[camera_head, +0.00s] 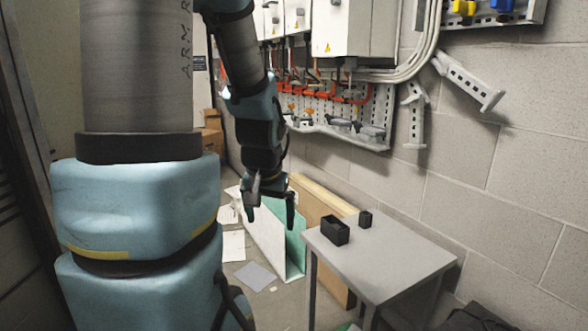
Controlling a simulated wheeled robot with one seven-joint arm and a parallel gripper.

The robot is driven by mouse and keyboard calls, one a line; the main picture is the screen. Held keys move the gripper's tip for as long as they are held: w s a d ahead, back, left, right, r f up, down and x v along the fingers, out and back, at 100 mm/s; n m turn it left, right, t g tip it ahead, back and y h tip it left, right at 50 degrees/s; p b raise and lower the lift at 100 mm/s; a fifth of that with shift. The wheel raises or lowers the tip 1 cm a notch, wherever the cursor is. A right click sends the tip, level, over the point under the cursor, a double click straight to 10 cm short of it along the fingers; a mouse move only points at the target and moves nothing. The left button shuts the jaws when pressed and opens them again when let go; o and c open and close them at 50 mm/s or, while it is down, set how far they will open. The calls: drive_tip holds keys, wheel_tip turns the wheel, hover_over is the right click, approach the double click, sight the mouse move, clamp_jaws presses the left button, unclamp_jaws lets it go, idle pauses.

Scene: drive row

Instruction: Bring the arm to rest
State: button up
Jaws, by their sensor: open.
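My arm fills the left of the head view and reaches back toward the wall. My gripper (270,215) hangs from its end with the fingers pointing down. The two fingers are spread apart and nothing shows between them. The gripper is above the floor, to the left of a grey table (397,262) and apart from it. The far part of the arm passes in front of the electrical boxes on the wall.
On the table are a black open box (335,231) and a smaller black block (365,218). White and green boards (270,235) lean behind the gripper. Papers (255,276) lie on the floor. Electrical boxes (345,28) and a perforated panel (340,115) hang on the block wall.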

drive_tip(key=s+a+f+n+g, duration=0.2)
drive_tip(key=s, duration=0.5)
wheel_tip(320, 180, up, 14)
drive_tip(key=p, duration=1.3)
drive_tip(key=shift+w+d+f, duration=0.2)
drive_tip(key=shift+d+f, duration=0.05)
drive_tip(key=shift+d, duration=0.05)
